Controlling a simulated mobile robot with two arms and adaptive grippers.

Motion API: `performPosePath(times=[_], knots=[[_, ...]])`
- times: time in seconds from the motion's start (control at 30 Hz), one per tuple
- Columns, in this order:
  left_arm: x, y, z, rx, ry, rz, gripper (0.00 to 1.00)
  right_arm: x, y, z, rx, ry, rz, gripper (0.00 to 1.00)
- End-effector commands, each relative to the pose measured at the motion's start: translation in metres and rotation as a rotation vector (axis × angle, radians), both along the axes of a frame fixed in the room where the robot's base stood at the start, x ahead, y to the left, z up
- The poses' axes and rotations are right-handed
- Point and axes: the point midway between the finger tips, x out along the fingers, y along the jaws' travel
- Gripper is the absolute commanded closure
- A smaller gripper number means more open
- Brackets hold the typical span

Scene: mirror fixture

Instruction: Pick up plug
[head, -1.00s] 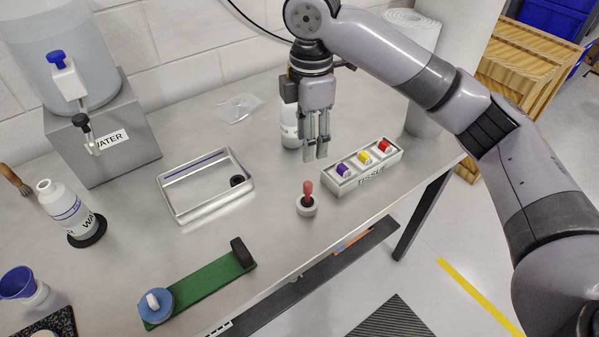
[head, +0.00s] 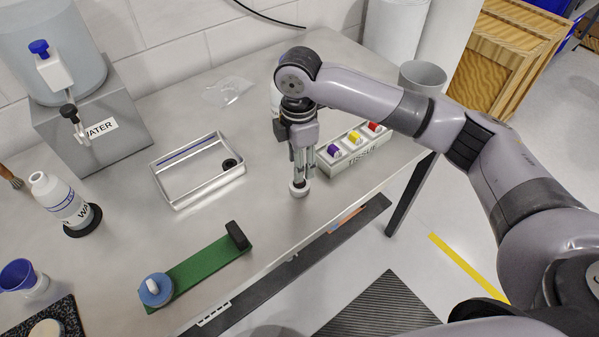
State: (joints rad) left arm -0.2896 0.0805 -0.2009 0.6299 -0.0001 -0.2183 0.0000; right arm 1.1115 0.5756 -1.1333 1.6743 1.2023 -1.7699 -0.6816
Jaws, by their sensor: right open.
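The plug is most likely the small red-handled piece with a round white base (head: 299,190), standing on the steel table near its front edge. My right gripper (head: 300,177) points straight down over it, with its fingers low around the handle and the tips just above the white base. The red handle is hidden behind the fingers. The right gripper is open. I cannot tell whether the fingers touch the handle. My left gripper is not in view.
A clear-walled tray (head: 160,183) with a black ring (head: 229,164) lies to the left. A green board (head: 197,268) lies front left, and a water bottle (head: 62,200) stands far left.

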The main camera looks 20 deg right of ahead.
Motion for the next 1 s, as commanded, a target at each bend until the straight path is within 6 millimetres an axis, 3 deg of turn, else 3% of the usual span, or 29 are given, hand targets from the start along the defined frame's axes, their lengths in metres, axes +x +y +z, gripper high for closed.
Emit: performPosePath(times=[0.23,0.53,1.0], knots=[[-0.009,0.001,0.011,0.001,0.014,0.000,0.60,0.001,-0.003,-0.035,-0.002,0.003,0.000,0.59],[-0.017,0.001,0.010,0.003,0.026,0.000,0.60,0.001,-0.002,-0.041,-0.001,0.000,0.001,0.59],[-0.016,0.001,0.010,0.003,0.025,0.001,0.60,0.001,-0.003,-0.041,-0.001,0.000,0.001,0.90]])
